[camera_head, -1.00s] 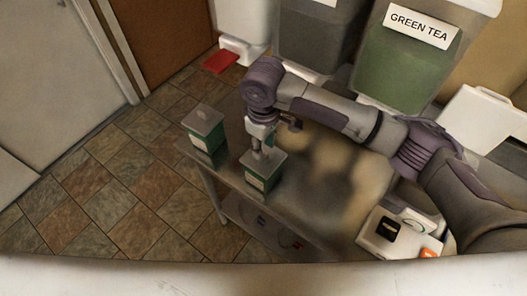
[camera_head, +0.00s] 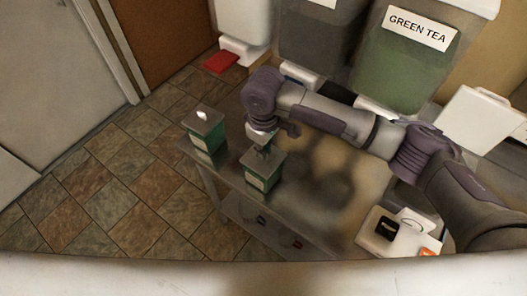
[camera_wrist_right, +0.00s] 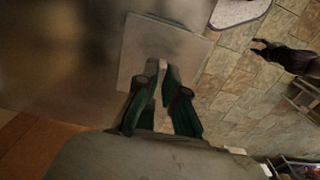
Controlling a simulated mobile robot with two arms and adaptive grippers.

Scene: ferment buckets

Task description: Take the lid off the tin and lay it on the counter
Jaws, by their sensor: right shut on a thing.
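A green tin (camera_head: 260,182) with a square grey metal lid (camera_head: 275,159) stands near the front of a grey metal counter. My right gripper (camera_head: 264,149) points down over it, shut on the middle of the lid's top. In the right wrist view the fingers (camera_wrist_right: 158,72) come together over the square grey lid (camera_wrist_right: 143,43). What they grip there is mostly hidden, and I cannot tell if the lid has a gap under it. A second green tin (camera_head: 205,133) with a grey top stands at the counter's left end. My left gripper is not in view.
The counter (camera_head: 226,166) has bare room between the two tins. Behind stand large bins, one labelled GREEN TEA (camera_head: 405,70). A white tray (camera_head: 378,243) with a small black item is at the right. Tiled floor (camera_head: 110,185) lies to the left.

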